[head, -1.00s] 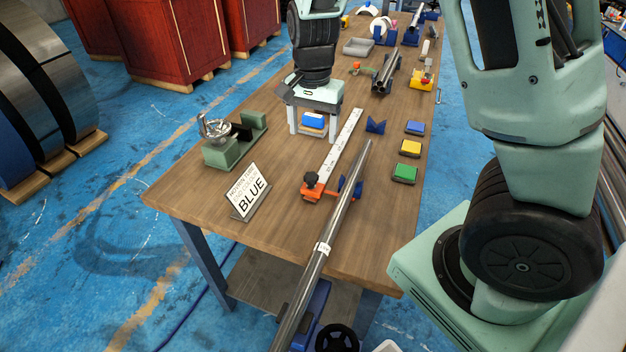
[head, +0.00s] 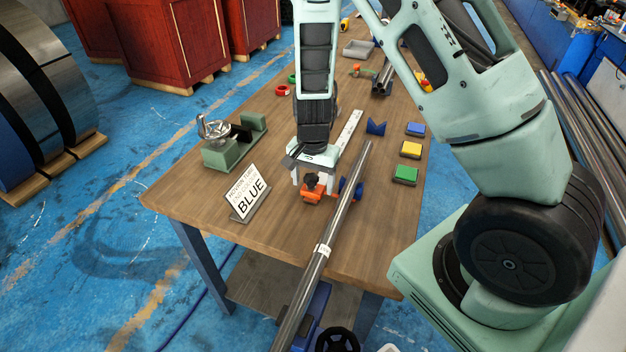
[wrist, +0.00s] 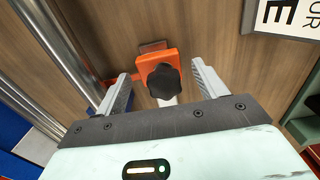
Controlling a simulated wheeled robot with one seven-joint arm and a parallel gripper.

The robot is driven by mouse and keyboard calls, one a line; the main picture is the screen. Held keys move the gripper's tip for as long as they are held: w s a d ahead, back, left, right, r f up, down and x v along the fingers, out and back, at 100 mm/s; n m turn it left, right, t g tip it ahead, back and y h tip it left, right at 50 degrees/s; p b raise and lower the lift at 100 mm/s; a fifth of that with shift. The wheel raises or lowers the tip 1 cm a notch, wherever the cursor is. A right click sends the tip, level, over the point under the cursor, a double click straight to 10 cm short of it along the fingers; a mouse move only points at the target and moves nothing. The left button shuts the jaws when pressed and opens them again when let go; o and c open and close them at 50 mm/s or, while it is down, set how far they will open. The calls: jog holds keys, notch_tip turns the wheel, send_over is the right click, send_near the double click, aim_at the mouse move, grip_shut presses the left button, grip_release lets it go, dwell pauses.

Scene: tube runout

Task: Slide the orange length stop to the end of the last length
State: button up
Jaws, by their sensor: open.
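The orange length stop (head: 312,194) with its black knob sits at the near end of the white scale (head: 349,130) on the bench. It also shows in the wrist view (wrist: 159,66), with the black knob (wrist: 164,81) on top. My gripper (head: 306,180) is open, just behind the stop in the head view. In the wrist view its two fingers (wrist: 160,88) stand apart on either side of the knob, with gaps on both sides. A steel tube (head: 340,210) lies in blue supports to the right of the stop and overhangs the near bench edge.
A sign reading BLUE (head: 248,192) stands left of the stop. A green clamp device (head: 227,148) sits farther left. The front left of the bench (head: 190,200) is clear.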

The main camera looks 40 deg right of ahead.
jog(key=c, duration=1.4)
jog(key=w+d, duration=0.3)
jog(key=d, duration=0.2)
jog(key=w+d, duration=0.4)
jog(key=d, duration=0.2)
jog(key=w+d, duration=0.4)
jog(key=d, duration=0.1)
jog(key=shift+w+d+b, duration=0.1)
jog(key=shift+d+b, duration=0.25)
jog(key=shift+d, duration=0.05)
jog(key=o, duration=1.4)
jog(key=shift+r, duration=0.1)
notch_tip(320, 180, up, 17)
jog(key=b, duration=0.2)
jog(key=shift+r, duration=0.1)
